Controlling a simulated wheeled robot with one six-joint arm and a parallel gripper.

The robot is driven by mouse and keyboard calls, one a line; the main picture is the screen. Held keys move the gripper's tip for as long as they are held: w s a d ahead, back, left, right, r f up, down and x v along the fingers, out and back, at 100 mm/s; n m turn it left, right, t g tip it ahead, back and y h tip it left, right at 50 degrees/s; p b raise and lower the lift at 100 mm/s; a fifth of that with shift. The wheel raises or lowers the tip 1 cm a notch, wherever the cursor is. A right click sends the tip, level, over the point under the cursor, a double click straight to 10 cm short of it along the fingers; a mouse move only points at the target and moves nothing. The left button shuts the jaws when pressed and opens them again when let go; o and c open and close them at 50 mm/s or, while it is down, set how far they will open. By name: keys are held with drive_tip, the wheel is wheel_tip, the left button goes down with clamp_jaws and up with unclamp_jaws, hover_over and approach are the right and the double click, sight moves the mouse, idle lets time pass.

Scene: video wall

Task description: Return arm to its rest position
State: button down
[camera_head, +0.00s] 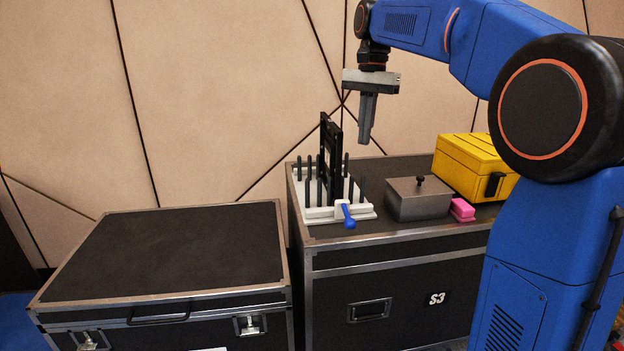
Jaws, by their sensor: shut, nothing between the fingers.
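My blue and black arm comes in from the right side of the view and reaches left. My gripper (364,139) hangs down from it, fingers pointing at the case top below. The fingers are together with nothing seen between them. The gripper is in the air above the case marked S3 (400,296), just right of a black upright frame (331,160) in a white rack (318,213). I cannot tell the exact gap between gripper and frame.
The rack has several black pegs and a blue-handled lever (348,216) in front. Right of it are a grey metal box (418,201) with a knob, a pink block (462,210) and a yellow toolbox (474,163). A lower case (170,250) at left has a bare top. A panelled wall (220,90) stands behind.

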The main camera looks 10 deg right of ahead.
drive_tip(key=s+d+f+n+t, duration=0.1)
drive_tip(key=s+f+n, duration=0.3)
drive_tip(key=s+f, duration=0.8)
drive_tip(key=s+d+f+n+t, duration=0.2)
drive_tip(key=s+f+n+t, duration=0.2)
drive_tip(key=s+f, duration=0.8)
drive_tip(key=s, duration=0.9)
drive_tip(key=shift+f+n+t+h, duration=0.3)
drive_tip(key=shift+f+n+h, duration=0.05)
drive_tip(key=shift+n+h, duration=0.05)
